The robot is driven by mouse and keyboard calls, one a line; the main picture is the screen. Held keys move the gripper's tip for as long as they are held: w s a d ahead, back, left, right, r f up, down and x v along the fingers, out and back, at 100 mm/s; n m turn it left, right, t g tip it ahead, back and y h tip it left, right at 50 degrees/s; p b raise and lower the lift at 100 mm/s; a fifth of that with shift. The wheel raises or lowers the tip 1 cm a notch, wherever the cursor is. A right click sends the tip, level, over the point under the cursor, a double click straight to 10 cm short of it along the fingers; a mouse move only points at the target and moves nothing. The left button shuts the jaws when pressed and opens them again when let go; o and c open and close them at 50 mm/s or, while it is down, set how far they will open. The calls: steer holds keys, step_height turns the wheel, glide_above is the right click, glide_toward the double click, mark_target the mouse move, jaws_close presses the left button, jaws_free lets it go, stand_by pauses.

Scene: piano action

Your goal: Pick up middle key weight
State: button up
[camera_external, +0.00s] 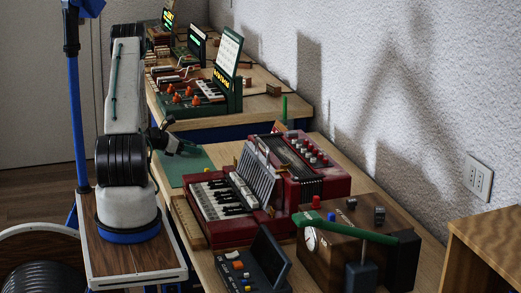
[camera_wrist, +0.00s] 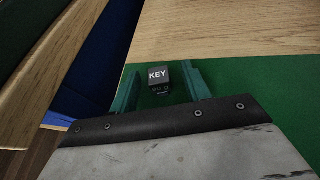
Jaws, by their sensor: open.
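A small dark block with "KEY" in white on its top, which looks like a key weight (camera_wrist: 158,75), stands on the green mat (camera_wrist: 245,85) in the wrist view. My gripper (camera_wrist: 161,68) is open, with one teal finger to the left and one to the right of the block. A gap shows beside the block, and the fingers do not grip it. The block's lower part is dim. In the external view my gripper (camera_external: 178,146) is low over the green mat (camera_external: 198,160), and I cannot make out the block there.
The red accordion-like instrument (camera_external: 222,197) with piano keys stands right of the mat. A brown wooden box (camera_external: 345,240) with small dark blocks on top and a green bar is nearer. A second table (camera_external: 270,112) with a green keyboard device is behind. Bare wood (camera_wrist: 230,30) borders the mat.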

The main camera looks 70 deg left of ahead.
steer(key=shift+w, duration=0.15)
jaws_close()
